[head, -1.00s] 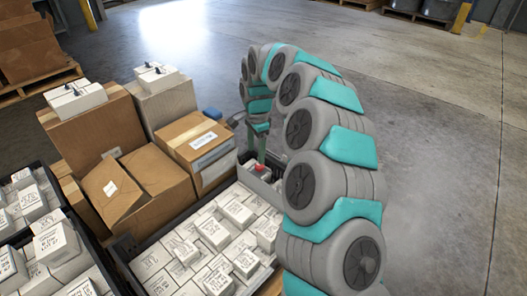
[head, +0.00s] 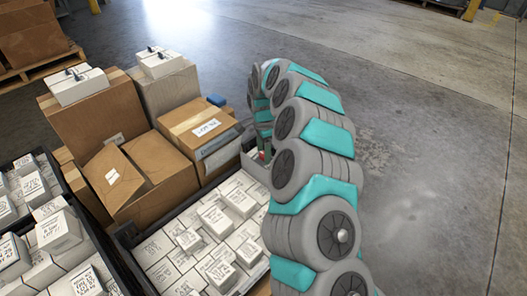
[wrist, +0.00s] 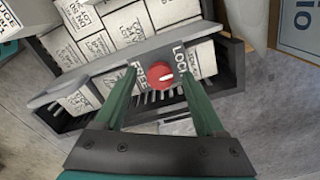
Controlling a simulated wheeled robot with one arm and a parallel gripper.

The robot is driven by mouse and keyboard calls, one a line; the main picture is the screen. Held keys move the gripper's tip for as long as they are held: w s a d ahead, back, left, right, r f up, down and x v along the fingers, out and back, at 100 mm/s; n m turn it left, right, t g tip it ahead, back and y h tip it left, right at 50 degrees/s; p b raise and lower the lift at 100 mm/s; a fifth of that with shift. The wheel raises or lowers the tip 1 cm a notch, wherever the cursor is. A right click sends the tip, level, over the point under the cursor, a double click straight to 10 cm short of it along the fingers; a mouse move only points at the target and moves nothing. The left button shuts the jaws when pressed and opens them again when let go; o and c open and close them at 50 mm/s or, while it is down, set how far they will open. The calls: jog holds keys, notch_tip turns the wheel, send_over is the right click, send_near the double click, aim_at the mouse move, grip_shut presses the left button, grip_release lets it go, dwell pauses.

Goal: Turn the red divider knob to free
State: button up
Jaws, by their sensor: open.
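The red divider knob (wrist: 160,75) sits on a grey divider bar (wrist: 110,70) in the wrist view, with FREE printed to its left and LOCK to its right. A small white mark on the knob lies on its right side, towards LOCK. My gripper (wrist: 163,78) is open, with one green finger on each side of the knob. I cannot tell whether the fingers touch it. In the head view the knob (head: 262,155) is a small red spot between the fingers, partly hidden by my arm.
A black crate (wrist: 232,65) of white labelled boxes surrounds the divider. In the head view, brown cartons (head: 203,128) stand left of the gripper, with a blue item (head: 216,100) behind. Concrete floor (head: 430,130) is open to the right.

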grip_shut()
dwell(0.6)
